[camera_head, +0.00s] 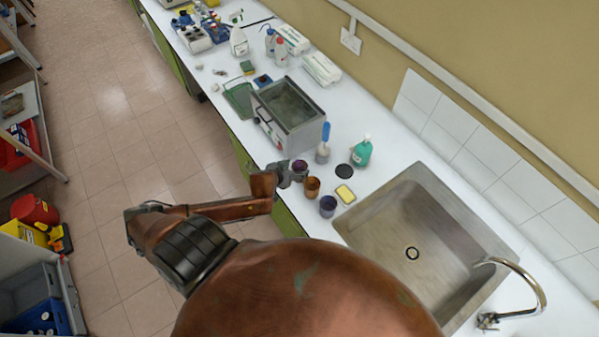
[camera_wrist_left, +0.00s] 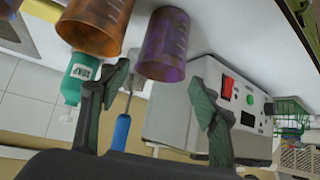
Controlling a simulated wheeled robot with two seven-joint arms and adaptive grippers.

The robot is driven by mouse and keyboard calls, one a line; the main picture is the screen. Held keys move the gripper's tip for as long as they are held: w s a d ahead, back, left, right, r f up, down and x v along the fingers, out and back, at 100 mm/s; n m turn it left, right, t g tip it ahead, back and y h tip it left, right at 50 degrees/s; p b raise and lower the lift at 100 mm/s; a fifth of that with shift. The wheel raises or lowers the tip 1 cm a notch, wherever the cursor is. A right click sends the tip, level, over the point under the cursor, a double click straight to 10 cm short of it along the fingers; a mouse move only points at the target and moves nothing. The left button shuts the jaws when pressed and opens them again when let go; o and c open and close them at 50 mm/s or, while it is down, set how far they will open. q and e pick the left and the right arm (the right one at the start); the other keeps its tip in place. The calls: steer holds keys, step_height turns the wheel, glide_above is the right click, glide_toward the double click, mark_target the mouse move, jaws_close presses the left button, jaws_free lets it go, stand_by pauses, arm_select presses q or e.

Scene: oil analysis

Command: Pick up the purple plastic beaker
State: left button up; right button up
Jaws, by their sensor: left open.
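The purple beaker (camera_head: 300,166) stands upright on the white bench in front of the grey metal bath. My left gripper (camera_head: 285,175) is at its left side, low over the bench edge, and the jaws are open. In the left wrist view, which is upside down, the purple beaker (camera_wrist_left: 166,45) shows between and just past the two spread fingertips (camera_wrist_left: 158,84). I cannot tell whether they touch it. An orange-brown beaker (camera_head: 312,187) stands close beside it and also shows in the wrist view (camera_wrist_left: 96,25). My right gripper is not in view.
A blue-handled brush in a holder (camera_head: 323,148) and a green bottle (camera_head: 362,152) stand behind. The metal bath (camera_head: 290,115) is close beyond the purple beaker.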

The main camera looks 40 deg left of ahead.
mark_target(304, 165)
arm_select(q)
steer(key=x, duration=0.4)
steer(key=shift+w+f, duration=0.15)
steer(key=shift+w, duration=0.05)
steer(key=c, duration=0.9)
